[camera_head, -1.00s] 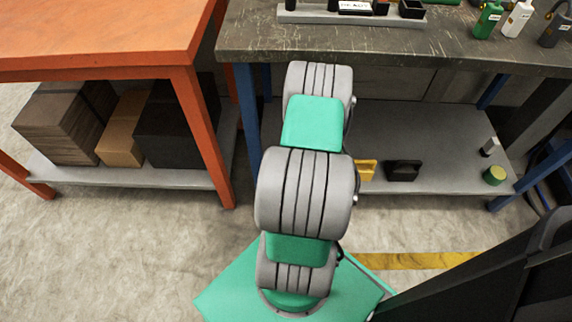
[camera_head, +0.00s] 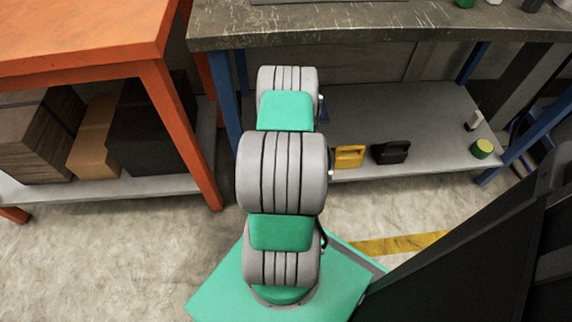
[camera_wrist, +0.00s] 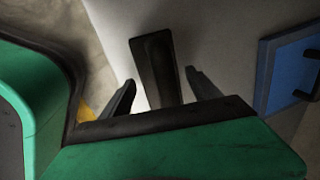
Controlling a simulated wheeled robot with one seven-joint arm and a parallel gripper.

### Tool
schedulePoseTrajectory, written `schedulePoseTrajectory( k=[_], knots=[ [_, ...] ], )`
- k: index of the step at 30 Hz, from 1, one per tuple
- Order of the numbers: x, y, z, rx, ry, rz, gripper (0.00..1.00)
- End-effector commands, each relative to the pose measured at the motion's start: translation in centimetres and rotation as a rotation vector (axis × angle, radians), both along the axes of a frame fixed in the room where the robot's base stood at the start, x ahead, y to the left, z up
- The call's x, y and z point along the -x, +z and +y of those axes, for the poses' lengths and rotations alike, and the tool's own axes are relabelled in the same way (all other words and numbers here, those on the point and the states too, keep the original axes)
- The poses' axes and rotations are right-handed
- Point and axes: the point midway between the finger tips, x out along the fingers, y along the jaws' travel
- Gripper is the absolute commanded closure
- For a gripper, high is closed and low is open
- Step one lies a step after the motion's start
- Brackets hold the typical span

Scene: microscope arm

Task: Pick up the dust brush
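I cannot make out the dust brush for certain in either view. My gripper (camera_wrist: 160,98) shows in the wrist view with two dark fingers standing apart. A dark, flat, elongated piece (camera_wrist: 155,62) shows between and beyond the fingers; I cannot tell what it is or whether the fingers touch it. In the head view my gripper is hidden behind my arm, which reaches toward the workbench's lower shelf.
The grey workbench (camera_head: 400,28) has a lower shelf (camera_head: 400,120) holding a yellow block-like item (camera_head: 349,157), a black one (camera_head: 391,153), a small upright item (camera_head: 473,121) and a green-yellow round item (camera_head: 482,148). An orange table (camera_head: 75,35) with boxes underneath stands left.

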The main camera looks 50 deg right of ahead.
Motion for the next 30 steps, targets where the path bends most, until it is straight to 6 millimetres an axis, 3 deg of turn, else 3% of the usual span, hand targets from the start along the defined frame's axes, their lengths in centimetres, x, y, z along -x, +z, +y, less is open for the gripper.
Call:
schedulePoseTrajectory(
  k=[25,30],
  knots=[
    [0.01,0.03,0.01,0.000,0.000,0.000,0.99],
    [-0.02,0.06,-0.02,0.001,0.000,-0.001,0.99]
  ],
)
